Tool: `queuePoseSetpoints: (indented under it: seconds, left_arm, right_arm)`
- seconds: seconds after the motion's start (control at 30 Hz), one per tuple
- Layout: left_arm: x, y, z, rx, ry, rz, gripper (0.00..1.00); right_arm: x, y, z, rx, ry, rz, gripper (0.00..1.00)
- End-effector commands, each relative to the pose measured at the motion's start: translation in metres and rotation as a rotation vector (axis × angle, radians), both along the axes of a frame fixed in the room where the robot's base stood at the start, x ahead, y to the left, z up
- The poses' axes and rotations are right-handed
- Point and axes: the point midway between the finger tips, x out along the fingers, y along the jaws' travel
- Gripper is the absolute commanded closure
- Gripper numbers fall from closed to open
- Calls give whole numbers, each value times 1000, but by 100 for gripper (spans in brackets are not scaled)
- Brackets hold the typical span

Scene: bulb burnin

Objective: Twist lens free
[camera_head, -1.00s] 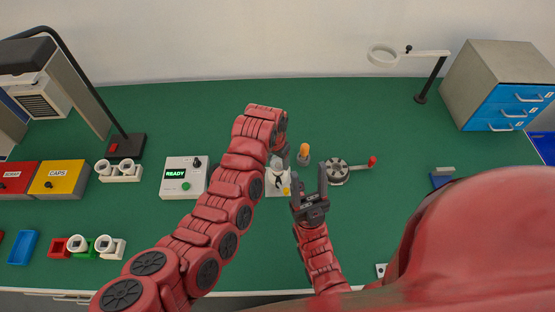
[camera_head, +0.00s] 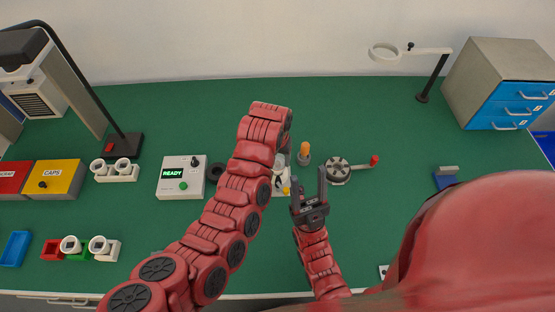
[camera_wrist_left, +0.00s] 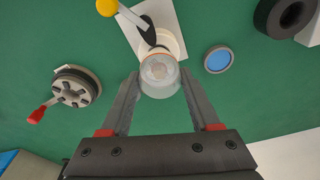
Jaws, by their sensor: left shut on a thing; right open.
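In the left wrist view a clear domed lens (camera_wrist_left: 160,76) sits on a pale round lamp body over a white plate (camera_wrist_left: 168,17). My left gripper (camera_wrist_left: 159,80) is shut on the lens, one finger on each side. A lever with a yellow knob (camera_wrist_left: 107,7) stands beside the lamp body. In the head view my left arm largely hides this fixture, and a little of its pale part (camera_head: 281,174) shows. My right gripper (camera_head: 309,184) is open and empty, pointing up just right of the fixture.
An orange-topped piece (camera_head: 304,150) and a round wheel (camera_head: 338,170) with a red-knobbed crank stand close to the right. A box reading READY (camera_head: 181,177) and a black ring (camera_head: 217,171) are left. A blue-faced disc (camera_wrist_left: 218,59) lies near the lens.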

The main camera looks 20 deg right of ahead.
Motion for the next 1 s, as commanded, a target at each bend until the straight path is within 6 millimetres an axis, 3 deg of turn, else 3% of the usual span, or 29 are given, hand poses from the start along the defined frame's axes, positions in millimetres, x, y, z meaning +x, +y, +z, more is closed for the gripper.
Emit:
queuePoseSetpoints:
  seconds: [0.23, 0.63, 0.67, 0.83, 1.0]
  left_arm:
    - [1, -1, -2, -2, -4, 118, 88]
    - [-1, -1, 0, 0, 0, 163, 88]
    - [-1, -1, 0, 0, 0, 163, 34]
    - [0, -1, 0, 0, 0, 163, 3]
    - [0, -1, 0, 0, 0, 162, 2]
  right_arm:
    - [0, 0, -15, 0, 0, 0, 46]
    - [0, 0, -17, 0, 0, 0, 46]
    - [0, 0, -17, 0, 0, 0, 46]
    - [0, 0, -17, 0, 0, 0, 46]
    - [0, 0, -17, 0, 0, 0, 46]
